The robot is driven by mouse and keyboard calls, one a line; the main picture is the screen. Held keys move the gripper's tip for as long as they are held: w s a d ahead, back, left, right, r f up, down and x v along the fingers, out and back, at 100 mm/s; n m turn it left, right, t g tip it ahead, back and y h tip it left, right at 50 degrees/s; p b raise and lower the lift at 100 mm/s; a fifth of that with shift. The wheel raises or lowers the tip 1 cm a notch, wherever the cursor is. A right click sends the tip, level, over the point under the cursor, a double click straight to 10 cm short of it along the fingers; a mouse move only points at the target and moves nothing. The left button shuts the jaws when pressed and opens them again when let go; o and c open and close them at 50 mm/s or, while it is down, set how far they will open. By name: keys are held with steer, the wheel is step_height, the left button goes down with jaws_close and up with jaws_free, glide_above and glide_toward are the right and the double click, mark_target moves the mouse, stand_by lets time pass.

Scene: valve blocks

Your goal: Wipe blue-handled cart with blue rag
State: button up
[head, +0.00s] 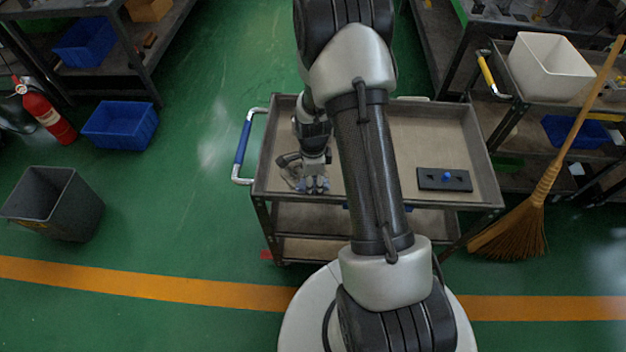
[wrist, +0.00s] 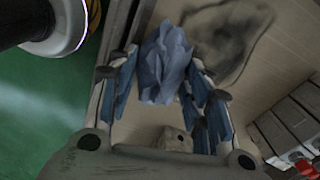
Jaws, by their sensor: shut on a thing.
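The blue-handled cart (head: 425,125) stands in front of me, with its blue handle (head: 242,143) on the left end. My gripper (head: 315,186) is low over the left part of its top tray, near the front edge. In the wrist view my gripper (wrist: 170,85) is shut on the crumpled blue rag (wrist: 163,62), which bulges out between the fingers. A dark smudge (wrist: 232,40) marks the tray surface just beyond the rag. I cannot tell whether the rag touches the tray. My arm hides the middle of the cart.
A dark plate with a blue knob (head: 444,180) lies on the tray's right side. A broom (head: 530,210) leans right of the cart, by a yellow-handled cart with a white bin (head: 548,68). A grey bucket (head: 52,203) and blue crate (head: 120,124) stand left. Green floor is clear between.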

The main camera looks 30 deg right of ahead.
steer(key=shift+f+b, duration=0.45)
steer(key=shift+f, duration=0.25)
